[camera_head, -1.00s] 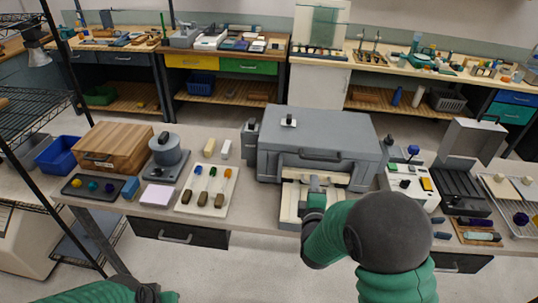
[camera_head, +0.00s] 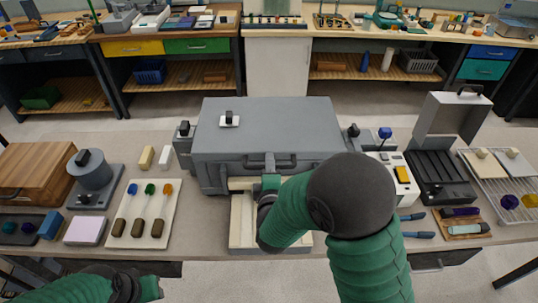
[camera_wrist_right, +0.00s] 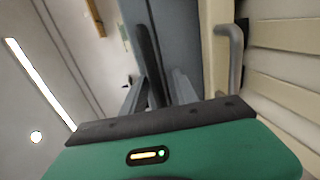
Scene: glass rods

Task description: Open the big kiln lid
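The big kiln (camera_head: 225,175) is a large grey box at the middle of the table. Its grey lid (camera_head: 270,118) lies flat and looks shut, with a dark bar handle (camera_head: 287,163) along its front. My right gripper (camera_head: 270,162) is at this handle. In the right wrist view, the fingers (camera_wrist_right: 160,80) are apart, with the dark handle bar (camera_wrist_right: 150,50) between them; I cannot tell whether they touch it. My left arm's green hand (camera_head: 148,288) shows at the bottom left; its fingers cannot be made out.
A cream slatted piece (camera_head: 240,225) lies before the kiln, partly behind my right arm. A black device with a raised lid (camera_head: 440,170) and a wire rack (camera_head: 500,185) stand right.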

